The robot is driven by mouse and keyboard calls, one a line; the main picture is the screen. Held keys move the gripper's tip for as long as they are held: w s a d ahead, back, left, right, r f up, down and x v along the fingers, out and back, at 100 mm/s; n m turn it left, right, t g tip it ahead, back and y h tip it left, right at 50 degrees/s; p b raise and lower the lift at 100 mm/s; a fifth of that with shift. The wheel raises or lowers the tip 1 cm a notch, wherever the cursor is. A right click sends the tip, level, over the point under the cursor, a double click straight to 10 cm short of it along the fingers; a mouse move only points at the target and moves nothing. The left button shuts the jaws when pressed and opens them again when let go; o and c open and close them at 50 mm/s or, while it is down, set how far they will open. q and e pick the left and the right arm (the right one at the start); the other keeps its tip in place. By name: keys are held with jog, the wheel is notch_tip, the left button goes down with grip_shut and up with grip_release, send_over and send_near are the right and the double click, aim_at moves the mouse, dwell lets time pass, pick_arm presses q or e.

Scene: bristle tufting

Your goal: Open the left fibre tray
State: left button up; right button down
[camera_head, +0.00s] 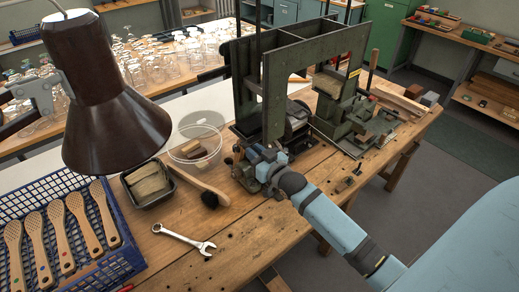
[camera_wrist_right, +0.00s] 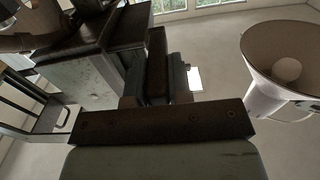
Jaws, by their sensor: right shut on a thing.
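The green-grey tufting machine (camera_head: 300,60) stands on the wooden bench. I cannot clearly pick out the left fibre tray; a block of pale fibre (camera_head: 328,83) sits on the machine's right side. My right gripper (camera_head: 243,160) reaches in at the machine's lower left. In the right wrist view its fingers (camera_wrist_right: 157,82) are shut on a narrow dark brown part (camera_wrist_right: 157,48), which seems to belong to the machine. The arm and small fittings hide the contact in the head view. My left gripper is not in view.
A black tray of fibre (camera_head: 130,181), a clear bowl (camera_head: 177,158), a brush (camera_head: 200,189) and a spanner (camera_head: 185,239) lie left of the gripper. A blue crate (camera_head: 126,262) holds several brush handles. A lamp (camera_head: 105,120) hangs over the left side.

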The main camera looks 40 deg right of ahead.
jog(key=s+a+p, duration=0.1)
jog(key=a, duration=1.1)
jog(key=shift+a+p, duration=0.3)
jog(key=shift+p, duration=0.1)
jog(key=shift+f, duration=0.1)
jog(key=c, duration=1.1)
grip_release()
jog(key=shift+a, duration=0.15)
jog(key=shift+o, duration=0.3)
